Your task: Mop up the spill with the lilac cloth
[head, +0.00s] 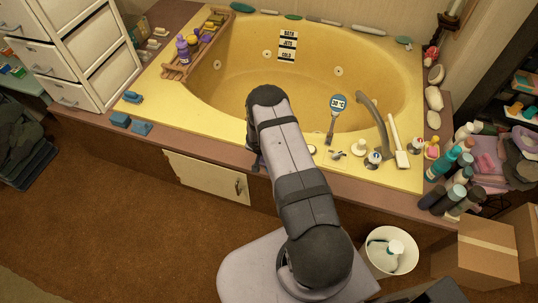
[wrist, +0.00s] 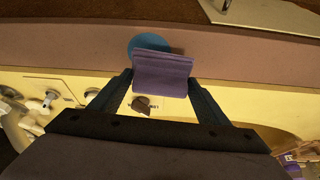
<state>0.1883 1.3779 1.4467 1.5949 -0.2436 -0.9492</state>
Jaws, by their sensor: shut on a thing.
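The lilac cloth (wrist: 162,78) is a folded purple pad between the two dark fingers of my gripper (wrist: 161,84) in the wrist view. My gripper is shut on it. The spill (wrist: 148,42) is a round blue patch on the mauve-brown front ledge of the tub. The cloth overlaps the spill in this view and hides its lower part; I cannot tell whether they touch. In the head view my arm hides the cloth and the spill, and only a dark bit of the gripper (head: 257,162) shows beside it.
Blue blocks (head: 121,120) sit on the left ledge. Several bottles (head: 450,180) crowd the right corner. A white bucket (head: 376,262) stands on the floor.

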